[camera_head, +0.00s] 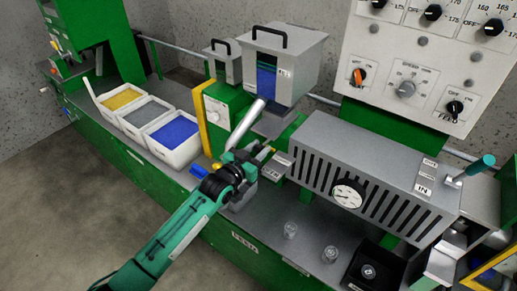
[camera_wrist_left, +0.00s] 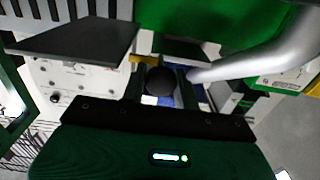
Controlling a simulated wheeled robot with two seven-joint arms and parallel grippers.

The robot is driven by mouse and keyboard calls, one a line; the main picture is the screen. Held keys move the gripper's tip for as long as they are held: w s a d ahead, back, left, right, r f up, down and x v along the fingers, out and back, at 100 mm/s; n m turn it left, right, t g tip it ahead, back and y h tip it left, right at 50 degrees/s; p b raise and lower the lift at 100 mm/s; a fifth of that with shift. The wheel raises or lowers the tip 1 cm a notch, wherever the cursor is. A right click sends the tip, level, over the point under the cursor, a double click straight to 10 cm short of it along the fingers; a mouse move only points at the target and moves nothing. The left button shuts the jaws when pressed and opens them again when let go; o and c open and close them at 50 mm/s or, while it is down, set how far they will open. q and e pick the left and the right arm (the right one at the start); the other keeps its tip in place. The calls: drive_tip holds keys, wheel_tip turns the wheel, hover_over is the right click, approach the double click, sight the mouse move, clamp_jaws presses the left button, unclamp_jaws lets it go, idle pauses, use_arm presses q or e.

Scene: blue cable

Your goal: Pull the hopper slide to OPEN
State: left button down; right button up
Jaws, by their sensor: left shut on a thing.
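The hopper (camera_head: 284,62) is a grey metal box with a black handle and a window showing blue pellets, standing behind my left gripper. My left gripper (camera_head: 262,156) is just below and in front of it, beside the silver slanted tube (camera_head: 246,124). In the left wrist view a dark round knob (camera_wrist_left: 160,81) sits between the fingers, and my left gripper is shut on it. It looks like the slide's knob. The slide plate and its OPEN mark cannot be made out; my gripper hides part of that area. My right gripper is not in view.
White bins of yellow, grey and blue pellets (camera_head: 172,143) stand left. A slotted grey barrel cover with a gauge (camera_head: 347,194) is to the right, with a teal-handled lever (camera_head: 481,165) beyond it. A control panel (camera_head: 411,72) is behind.

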use_arm(q)
drive_tip(key=p+v, duration=0.2)
drive_tip(key=v, duration=0.4)
drive_tip(key=shift+p, duration=0.3)
drive_tip(key=shift+f, duration=0.1)
drive_tip(key=c, duration=1.2)
unclamp_jaws()
drive_tip(key=shift+c, duration=0.2)
drive_tip(key=shift+o, duration=0.6)
drive_tip(key=shift+s+a, duration=0.2)
drive_tip(key=b+v, duration=0.3)
drive_tip(key=v, duration=1)
drive_tip(key=shift+s+a, duration=0.2)
drive_tip(key=shift+s, duration=0.15)
